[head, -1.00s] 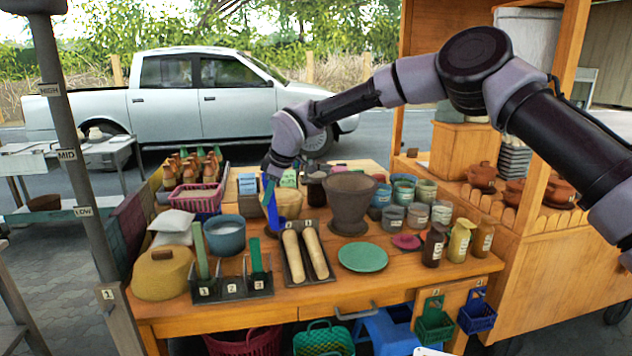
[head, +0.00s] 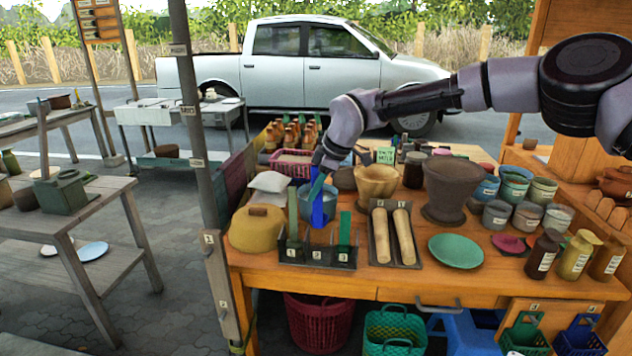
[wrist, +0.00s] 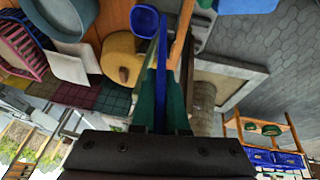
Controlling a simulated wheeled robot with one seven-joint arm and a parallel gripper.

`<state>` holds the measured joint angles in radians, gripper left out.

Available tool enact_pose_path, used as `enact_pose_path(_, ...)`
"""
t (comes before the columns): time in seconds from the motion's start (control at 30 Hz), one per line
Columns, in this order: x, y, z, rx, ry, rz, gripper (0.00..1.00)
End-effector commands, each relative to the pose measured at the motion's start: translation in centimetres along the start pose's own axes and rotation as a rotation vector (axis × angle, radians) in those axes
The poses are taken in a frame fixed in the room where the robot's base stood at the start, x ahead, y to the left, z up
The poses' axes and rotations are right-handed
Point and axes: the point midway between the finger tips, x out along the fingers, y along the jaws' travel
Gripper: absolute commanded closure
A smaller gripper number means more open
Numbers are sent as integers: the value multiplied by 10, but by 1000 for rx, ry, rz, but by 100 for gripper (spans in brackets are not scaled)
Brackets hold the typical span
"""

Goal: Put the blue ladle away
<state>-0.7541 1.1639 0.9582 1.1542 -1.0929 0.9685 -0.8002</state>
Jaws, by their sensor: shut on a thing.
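My gripper (head: 319,184) is shut on the blue ladle (head: 318,213), which hangs upright below it in the head view. The ladle shows in front of a light-blue pot (head: 302,207) and just above or behind a dark rack (head: 318,256) with numbered slots. Tall green pieces stand at the rack's left (head: 293,211) and right (head: 345,229). Whether the ladle touches the rack or pot is unclear. In the wrist view, the ladle's blue bowl (wrist: 146,20) lies beyond the green fingers of my gripper (wrist: 163,85), which clasp its handle.
A yellow-brown lidded pot (head: 258,230) stands left of the rack. A tray with two rolling pins (head: 404,237) lies right of it, then a green plate (head: 455,251). A wooden bowl (head: 376,181) and clay mortar (head: 446,190) stand behind. A grey post (head: 188,110) rises at the table's left.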

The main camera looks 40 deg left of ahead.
Motion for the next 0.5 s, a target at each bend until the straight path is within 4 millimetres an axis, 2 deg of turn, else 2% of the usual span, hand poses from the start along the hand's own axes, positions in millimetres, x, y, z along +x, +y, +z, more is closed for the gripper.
enact_pose_path(0.5,48,-8,20,0,0,-1,100)
